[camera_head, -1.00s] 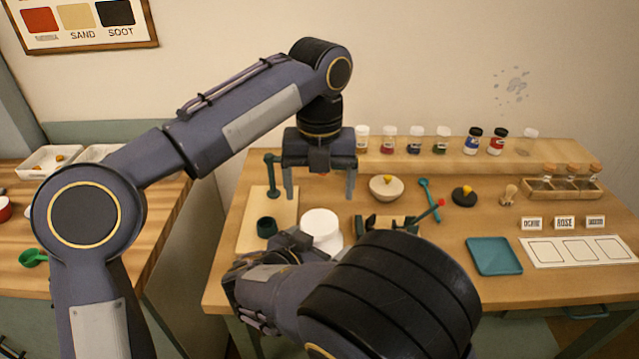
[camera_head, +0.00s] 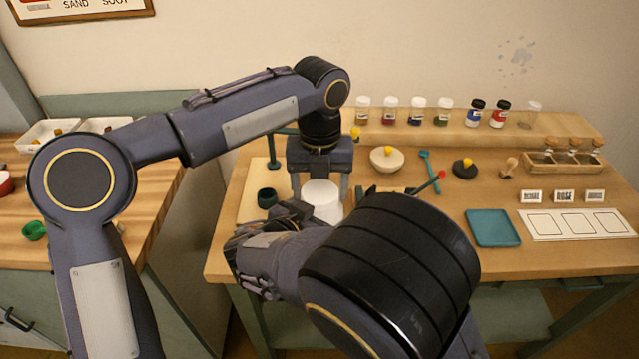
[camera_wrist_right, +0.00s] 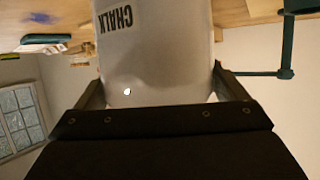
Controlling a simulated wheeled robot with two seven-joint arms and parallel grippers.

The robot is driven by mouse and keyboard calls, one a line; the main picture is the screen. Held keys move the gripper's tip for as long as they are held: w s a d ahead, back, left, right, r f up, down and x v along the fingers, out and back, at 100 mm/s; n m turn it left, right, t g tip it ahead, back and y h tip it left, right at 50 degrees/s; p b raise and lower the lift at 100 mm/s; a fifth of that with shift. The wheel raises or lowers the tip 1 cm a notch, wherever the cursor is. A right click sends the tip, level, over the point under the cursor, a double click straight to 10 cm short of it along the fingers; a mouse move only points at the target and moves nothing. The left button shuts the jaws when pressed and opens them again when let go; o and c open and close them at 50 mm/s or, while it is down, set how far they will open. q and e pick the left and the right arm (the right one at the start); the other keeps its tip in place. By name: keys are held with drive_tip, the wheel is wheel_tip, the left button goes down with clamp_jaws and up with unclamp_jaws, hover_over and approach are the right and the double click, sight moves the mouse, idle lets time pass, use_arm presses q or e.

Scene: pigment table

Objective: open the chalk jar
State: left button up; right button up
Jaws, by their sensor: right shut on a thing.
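The white chalk jar (camera_head: 322,203) stands upright near the left part of the table, with its lower part hidden behind my right arm in the head view. In the right wrist view the jar (camera_wrist_right: 160,55) shows the word CHALK upside down. My right gripper (camera_wrist_right: 160,88) is shut on the jar's body, one finger on each side. My left gripper (camera_head: 320,184) points straight down over the jar's top, its fingers apart on either side of it. I cannot tell whether these fingers touch the lid.
A dark green cup (camera_head: 267,198) stands left of the jar on a pale board (camera_head: 250,222). A bowl (camera_head: 388,160), a teal spoon (camera_head: 430,172) and a teal tray (camera_head: 493,228) lie to the right. Several small jars (camera_head: 417,110) line the back shelf.

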use_arm(q)
drive_tip(key=c, duration=0.6)
drive_tip(key=n, duration=0.3)
drive_tip(key=o, duration=1.1)
drive_tip(key=shift+c, duration=0.2)
